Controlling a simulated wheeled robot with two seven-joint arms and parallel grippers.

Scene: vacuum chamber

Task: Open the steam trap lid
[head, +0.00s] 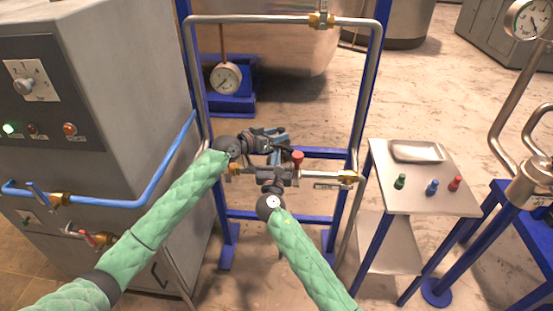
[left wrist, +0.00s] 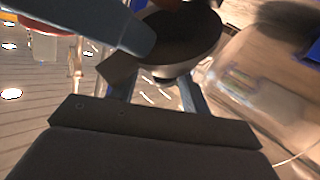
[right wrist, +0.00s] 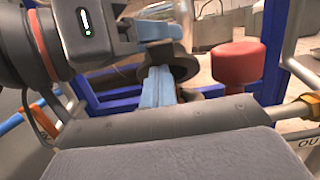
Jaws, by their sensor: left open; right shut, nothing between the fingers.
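The steam trap sits in the lower pipe run in the middle of the head view, mostly hidden by my grippers. A dark round part, apparently its lid, shows in the right wrist view (right wrist: 180,68) behind my right fingers and in the left wrist view (left wrist: 180,42) just beyond my left fingers. Its tilt is unclear. My left gripper (head: 282,140) is open at the trap's far side; its fingers (left wrist: 158,92) reach toward the dark part. My right gripper (head: 277,168) is shut and empty on the near side, its blue fingertips (right wrist: 160,85) close to the dark part. Contact is unclear.
A red knob (head: 298,156) stands right of the grippers on the pipe. The pipe frame (head: 357,110) surrounds the work area. A grey cabinet (head: 130,110) stands left. A side table (head: 425,195) at right holds a tray and coloured small items.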

